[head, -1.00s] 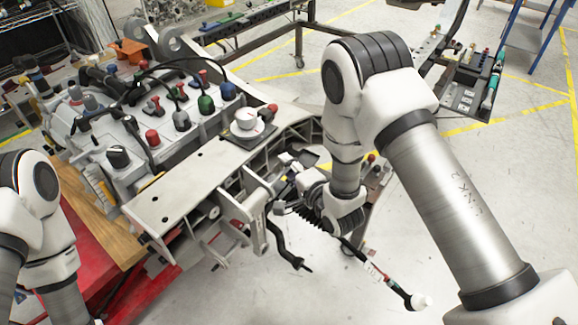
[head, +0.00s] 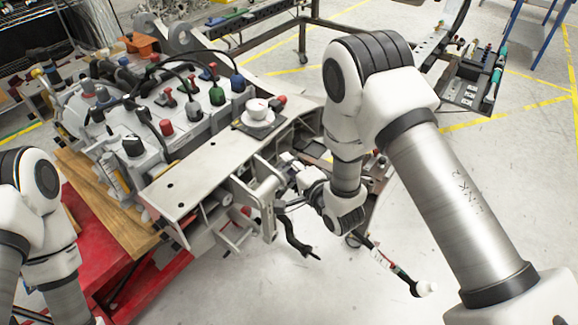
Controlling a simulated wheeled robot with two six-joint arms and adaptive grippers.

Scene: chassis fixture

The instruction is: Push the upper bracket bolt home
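The chassis bracket (head: 266,198) is a grey upright plate at the right end of the pale chassis frame (head: 185,192). The upper bracket bolt cannot be made out; it is too small or hidden. My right gripper (head: 290,172) is just right of the bracket, below my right wrist and partly hidden by it. I cannot tell whether its fingers touch the bracket, or whether they are open or shut. My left arm shows at the left edge, but its gripper is out of view.
A black curved hook (head: 297,238) hangs below the bracket. Open floor (head: 350,295) lies in front.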

